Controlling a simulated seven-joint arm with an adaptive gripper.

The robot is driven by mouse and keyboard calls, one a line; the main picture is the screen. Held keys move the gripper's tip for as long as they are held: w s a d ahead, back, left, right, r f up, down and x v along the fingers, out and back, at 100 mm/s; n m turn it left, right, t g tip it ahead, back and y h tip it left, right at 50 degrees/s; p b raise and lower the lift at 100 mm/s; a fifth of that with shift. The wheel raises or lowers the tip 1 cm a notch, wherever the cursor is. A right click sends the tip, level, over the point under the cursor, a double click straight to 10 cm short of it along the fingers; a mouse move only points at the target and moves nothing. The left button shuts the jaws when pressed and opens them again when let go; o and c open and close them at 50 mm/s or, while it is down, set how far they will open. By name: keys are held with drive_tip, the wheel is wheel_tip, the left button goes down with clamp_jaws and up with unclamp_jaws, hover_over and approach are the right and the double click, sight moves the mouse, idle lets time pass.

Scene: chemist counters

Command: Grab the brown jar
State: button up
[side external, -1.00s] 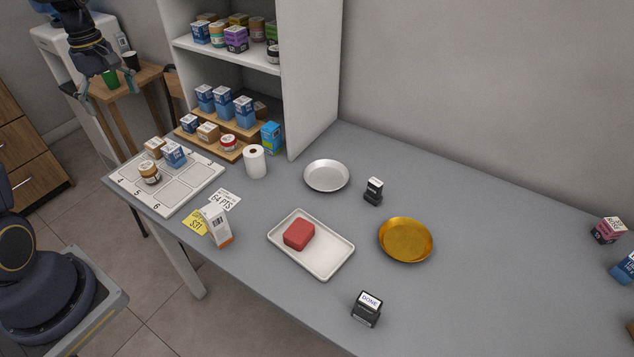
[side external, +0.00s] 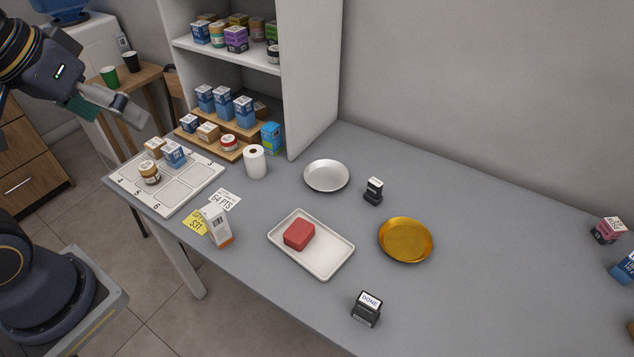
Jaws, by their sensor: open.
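A small brown jar (side external: 149,172) with a pale label stands upright on the white numbered board (side external: 186,199) at the left end of the counter. A brown-and-white box (side external: 154,148) and a blue box (side external: 174,154) stand just behind it on the same board. My gripper (side external: 134,118) is open and empty in the air, above and behind the jar in the picture, pointing right and down. It is apart from the jar, and nothing hides the jar.
A shelf unit (side external: 312,80) with boxes and jars rises behind the board. A paper roll (side external: 255,161), an orange-white box (side external: 217,227), and a tray (side external: 311,262) with a red block (side external: 299,234) stand to the right.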

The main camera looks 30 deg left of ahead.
drive_tip(key=shift+s+f+m, duration=0.2)
drive_tip(key=shift+f+m, duration=0.35)
drive_tip(key=shift+m, duration=0.05)
drive_tip(key=shift+s+f+m, duration=0.2)
drive_tip(key=shift+f+m, duration=0.35)
drive_tip(key=shift+m, duration=0.05)
drive_tip(key=c, duration=0.5)
